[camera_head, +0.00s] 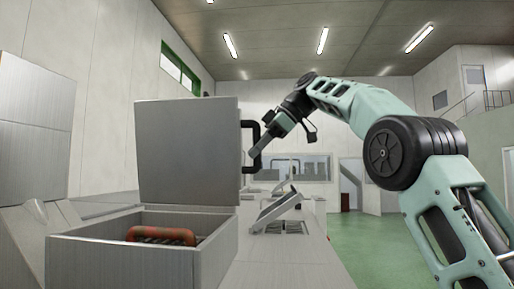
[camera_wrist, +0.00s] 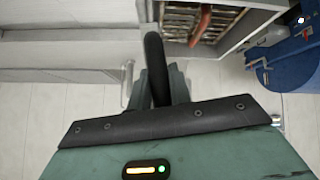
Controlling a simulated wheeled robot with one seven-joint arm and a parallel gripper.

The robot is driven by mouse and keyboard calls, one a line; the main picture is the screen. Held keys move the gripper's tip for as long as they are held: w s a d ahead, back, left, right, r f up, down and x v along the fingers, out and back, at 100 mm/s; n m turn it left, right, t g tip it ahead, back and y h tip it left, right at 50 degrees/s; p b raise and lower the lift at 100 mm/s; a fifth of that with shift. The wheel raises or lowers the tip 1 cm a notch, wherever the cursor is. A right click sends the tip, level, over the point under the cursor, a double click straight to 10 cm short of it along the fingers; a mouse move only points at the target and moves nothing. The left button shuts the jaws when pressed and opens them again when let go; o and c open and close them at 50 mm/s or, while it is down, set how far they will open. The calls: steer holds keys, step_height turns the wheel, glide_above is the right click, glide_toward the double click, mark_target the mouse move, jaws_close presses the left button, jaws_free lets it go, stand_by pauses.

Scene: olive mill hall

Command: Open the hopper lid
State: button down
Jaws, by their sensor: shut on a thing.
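The hopper (camera_head: 140,250) is an open grey metal box at the lower left of the head view. Its flat grey lid (camera_head: 188,150) stands up, near vertical, above the box, so the inside shows. A black bar handle (camera_head: 246,126) is on the lid's right side. My gripper (camera_head: 254,156) is at this handle and shut on it. In the wrist view the dark handle (camera_wrist: 154,52) runs between the fingers of my gripper (camera_wrist: 162,88). The fingertips are partly hidden by the handle and the gripper body.
A red-orange rounded piece (camera_head: 162,236) lies over a grate inside the hopper; it also shows in the wrist view (camera_wrist: 201,25). A tilted panel (camera_head: 275,207) stands on the counter beyond. Green floor (camera_head: 365,240) is open on the right.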

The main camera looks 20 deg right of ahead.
stand_by(0.4)
steer(key=c, duration=1.3)
jaws_free()
steer(key=shift+w, duration=0.1)
steer(key=shift+d+r, duration=0.1)
steer(key=shift+d, duration=0.05)
steer(key=shift+d+r, duration=0.2)
steer(key=s+d+r+b, duration=0.1)
steer(key=s+d+b, duration=0.1)
steer(key=s+d, duration=0.5)
steer(key=d, duration=0.4)
steer(key=shift+d+r, duration=0.3)
steer(key=shift+d, duration=0.1)
